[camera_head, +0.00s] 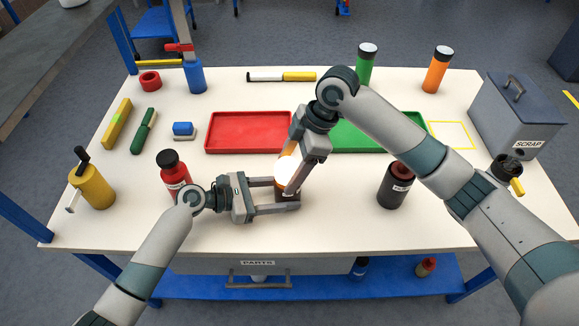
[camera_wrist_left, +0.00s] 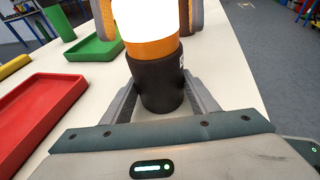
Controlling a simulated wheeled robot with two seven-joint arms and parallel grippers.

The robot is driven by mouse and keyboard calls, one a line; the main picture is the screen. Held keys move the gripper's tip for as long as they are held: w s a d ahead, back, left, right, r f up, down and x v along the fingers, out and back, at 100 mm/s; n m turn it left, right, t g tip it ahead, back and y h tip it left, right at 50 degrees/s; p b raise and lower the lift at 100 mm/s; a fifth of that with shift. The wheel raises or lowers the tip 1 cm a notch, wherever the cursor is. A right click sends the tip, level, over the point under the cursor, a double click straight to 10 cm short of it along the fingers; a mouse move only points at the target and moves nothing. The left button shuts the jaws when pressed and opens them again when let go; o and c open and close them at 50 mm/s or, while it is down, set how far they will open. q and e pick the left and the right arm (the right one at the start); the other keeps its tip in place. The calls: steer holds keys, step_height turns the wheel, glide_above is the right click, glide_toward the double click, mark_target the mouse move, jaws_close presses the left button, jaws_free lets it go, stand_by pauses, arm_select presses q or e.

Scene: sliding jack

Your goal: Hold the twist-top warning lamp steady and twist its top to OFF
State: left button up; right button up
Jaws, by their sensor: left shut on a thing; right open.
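The warning lamp stands upright near the front middle of the table, its top (camera_head: 287,168) glowing white and orange above a dark base (camera_head: 288,194). In the left wrist view its black base (camera_wrist_left: 160,80) and bright top (camera_wrist_left: 147,25) fill the centre. My left gripper (camera_head: 288,196) is shut on the base, one finger on each side. My right gripper (camera_head: 290,165) reaches down from above, open, with its fingers on either side of the glowing top. Whether they touch it, I cannot tell. The right fingers partly hide the lamp in the head view.
A red bottle (camera_head: 173,174) stands left of my left gripper; a dark bottle (camera_head: 395,186) stands to the right. Behind are a red tray (camera_head: 248,148) and a green tray (camera_head: 362,149). A grey scrap box (camera_head: 520,115) sits at the right edge.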

steer(key=c, duration=1)
steer(key=shift+c, duration=0.2)
steer(key=shift+m, duration=0.3)
steer(key=m+t, duration=0.1)
steer(key=m, duration=0.1)
steer(key=m+t, duration=0.1)
steer(key=m, duration=0.2)
steer(key=shift+s+f, duration=0.1)
steer(key=shift+s, duration=0.1)
steer(key=m+t, duration=0.1)
steer(key=m, duration=0.2)
steer(key=m+t+h, duration=0.1)
steer(key=m, duration=0.2)
steer(key=shift+a+h, duration=0.1)
steer(key=shift+h, duration=0.2)
steer(key=shift+m, duration=0.3)
